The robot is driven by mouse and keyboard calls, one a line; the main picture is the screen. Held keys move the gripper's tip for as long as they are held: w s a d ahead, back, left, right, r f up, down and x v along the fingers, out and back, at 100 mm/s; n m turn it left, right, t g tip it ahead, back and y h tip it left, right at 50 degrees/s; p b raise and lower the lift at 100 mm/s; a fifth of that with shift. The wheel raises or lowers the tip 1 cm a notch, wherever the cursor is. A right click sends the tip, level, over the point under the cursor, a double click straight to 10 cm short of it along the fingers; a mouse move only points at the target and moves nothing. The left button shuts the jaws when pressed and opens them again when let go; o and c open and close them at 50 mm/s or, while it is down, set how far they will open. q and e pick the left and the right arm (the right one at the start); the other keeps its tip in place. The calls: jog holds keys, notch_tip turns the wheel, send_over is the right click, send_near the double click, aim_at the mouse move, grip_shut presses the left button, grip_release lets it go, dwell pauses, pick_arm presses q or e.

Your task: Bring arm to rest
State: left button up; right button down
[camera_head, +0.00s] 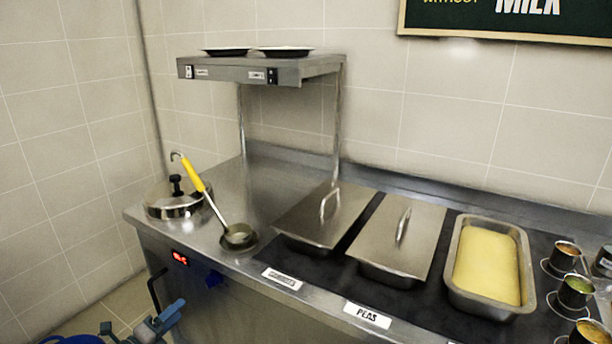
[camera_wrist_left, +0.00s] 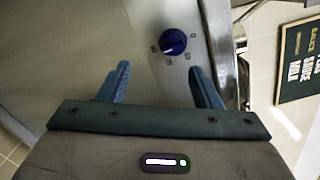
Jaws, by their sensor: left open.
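My left gripper (camera_head: 146,324) shows at the lower left of the head view, below the front edge of the counter. In the left wrist view its two blue fingers (camera_wrist_left: 160,85) are spread apart with nothing between them. A blue control knob (camera_wrist_left: 173,42) on the counter's front panel lies beyond the fingers, apart from them. In the head view that knob (camera_head: 215,280) is a dark blue shape below the red display. My right gripper is in neither view.
The steel counter (camera_head: 150,217) holds a lidded pot (camera_head: 174,207), a ladle with a yellow handle (camera_head: 194,175), two lidded pans and a pan of yellow food (camera_head: 487,265). Small cups stand at the right. A raised shelf (camera_head: 225,70) stands behind. Tiled floor shows at lower left.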

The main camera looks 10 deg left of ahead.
pick_arm(q)
jog(key=s+a+f+n+g+y+p, duration=0.1)
jog(key=s+f+n+g+y, duration=0.15)
jog(key=s+f+n, duration=0.55)
jog(key=s+a+f+n+g+y+p, duration=0.1)
jog(key=s+f+n+g+y, duration=0.2)
jog(key=f, duration=0.9)
jog(key=s+a+f+n+g+y+p, duration=0.1)
jog(key=s+f+n+y+p, duration=0.15)
jog(key=s+f+n, duration=0.7)
jog(key=s+d+f+n+g, duration=0.3)
jog(key=s+d+f, duration=0.3)
jog(key=s, duration=0.6)
jog(key=s+d+f+n+g+p, duration=0.1)
jog(key=s+d+f+n+g, duration=0.2)
jog(key=s+f, duration=0.6)
jog(key=s+d+g, duration=0.2)
jog(key=s+d, duration=0.1)
jog(key=shift+s+d+f+g+h, duration=0.2)
jog(key=shift+s+g+h, duration=0.05)
jog(key=shift+g+h, duration=0.15)
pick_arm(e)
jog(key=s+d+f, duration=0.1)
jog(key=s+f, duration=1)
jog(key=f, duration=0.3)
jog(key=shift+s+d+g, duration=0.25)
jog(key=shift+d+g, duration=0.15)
